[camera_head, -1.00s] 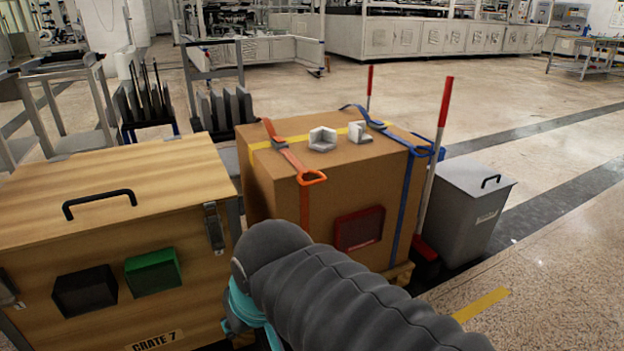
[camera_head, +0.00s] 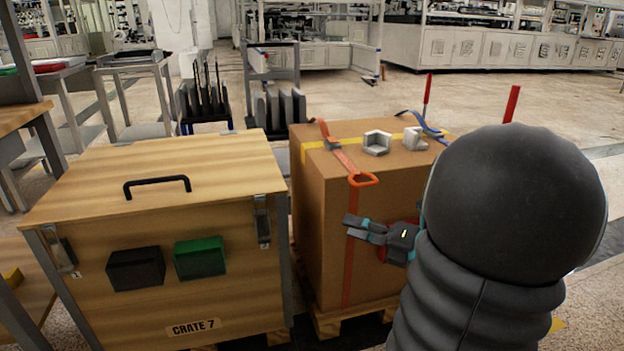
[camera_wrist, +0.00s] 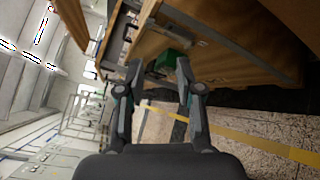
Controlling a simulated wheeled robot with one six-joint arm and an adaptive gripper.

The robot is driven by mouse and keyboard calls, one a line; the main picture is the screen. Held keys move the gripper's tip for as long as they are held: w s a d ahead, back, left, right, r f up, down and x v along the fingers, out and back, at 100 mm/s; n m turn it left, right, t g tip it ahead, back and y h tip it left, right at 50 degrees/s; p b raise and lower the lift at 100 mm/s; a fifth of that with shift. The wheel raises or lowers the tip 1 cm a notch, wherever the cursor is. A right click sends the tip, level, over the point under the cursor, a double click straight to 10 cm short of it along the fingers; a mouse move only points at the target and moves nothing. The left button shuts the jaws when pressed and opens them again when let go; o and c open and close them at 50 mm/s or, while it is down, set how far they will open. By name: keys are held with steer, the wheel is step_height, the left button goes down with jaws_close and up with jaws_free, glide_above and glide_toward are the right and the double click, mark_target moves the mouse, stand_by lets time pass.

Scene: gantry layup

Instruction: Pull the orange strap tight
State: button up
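The orange strap (camera_head: 347,262) runs down the front of a brown cardboard box (camera_head: 321,225) and over its top edge. Its orange loop handle (camera_head: 363,179) sticks out at the top front edge. A blue strap (camera_head: 425,127) with a loop crosses the top farther right; its front run is hidden by my arm. My gripper (camera_head: 352,229) is in front of the box's front face, below the orange handle and apart from it. In the wrist view my gripper (camera_wrist: 157,75) has its two fingers spread with nothing between them.
A wooden crate (camera_head: 150,235) with a black handle stands left of the box. A red-topped post (camera_head: 512,103) stands behind at right. The box rests on a pallet (camera_head: 355,322).

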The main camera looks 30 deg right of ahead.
mark_target(366, 185)
steer(key=s+d+m+t+h, duration=0.3)
steer(key=d+m+t+h, duration=0.15)
steer(key=d+m, duration=0.6)
steer(key=shift+n+h, duration=0.25)
steer(key=shift+n, duration=0.7)
steer(key=x, duration=0.4)
steer(key=b+x, duration=0.1)
steer(key=x, duration=0.3)
steer(key=d+b+x, duration=0.1)
steer(key=x, duration=0.4)
steer(key=shift+w+r, duration=0.15)
jaws_close()
